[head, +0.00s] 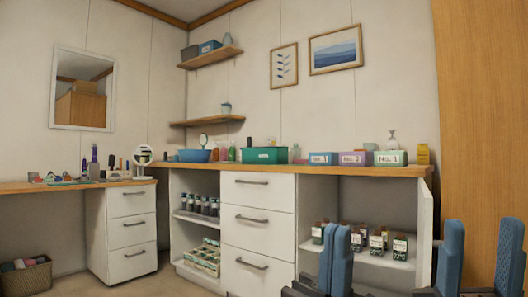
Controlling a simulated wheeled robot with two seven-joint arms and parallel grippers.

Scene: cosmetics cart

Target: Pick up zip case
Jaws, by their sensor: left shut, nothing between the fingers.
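I cannot make out a zip case for certain among the small items in the head view. My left gripper (334,234) is at the bottom, right of centre, with its two blue fingers together and nothing between them. My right gripper (482,226) is at the bottom right corner, with its fingers well apart and nothing seen between them. Small coloured items (62,178) lie on the left desk, too small to identify.
The long counter (340,170) holds a teal bin (264,155), a blue bowl (194,156) and labelled boxes (324,158). An open cabinet door (424,225) stands near my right gripper. A basket (27,276) sits under the left desk.

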